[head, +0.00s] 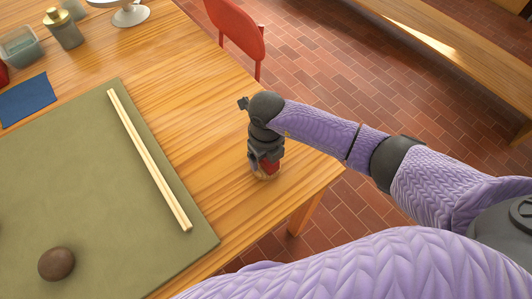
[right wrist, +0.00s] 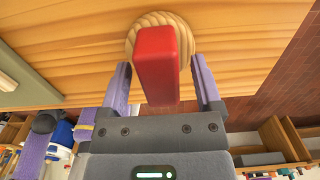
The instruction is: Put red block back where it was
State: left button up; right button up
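The red block (right wrist: 157,62) stands in the right wrist view on or just in front of a round tan wooden piece (right wrist: 138,33). In the head view the red block (head: 271,167) shows only in part below my right gripper (head: 264,162), near the table's right corner. My left gripper is in neither view.
An olive mat (head: 90,190) covers the left of the wooden table (head: 195,100), with chopsticks (head: 148,160) and a brown ball (head: 57,264) on it. A blue cloth (head: 28,100) and jar (head: 63,30) are farther back. A red chair (head: 236,28) stands beyond the edge.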

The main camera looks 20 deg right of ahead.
jog(key=shift+r, duration=0.3)
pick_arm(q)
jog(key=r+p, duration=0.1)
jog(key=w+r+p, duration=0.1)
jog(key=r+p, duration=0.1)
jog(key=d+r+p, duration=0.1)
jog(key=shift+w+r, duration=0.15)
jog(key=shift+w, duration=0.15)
pick_arm(e)
notch_tip(320, 180, up, 12)
jog(key=shift+f, duration=0.15)
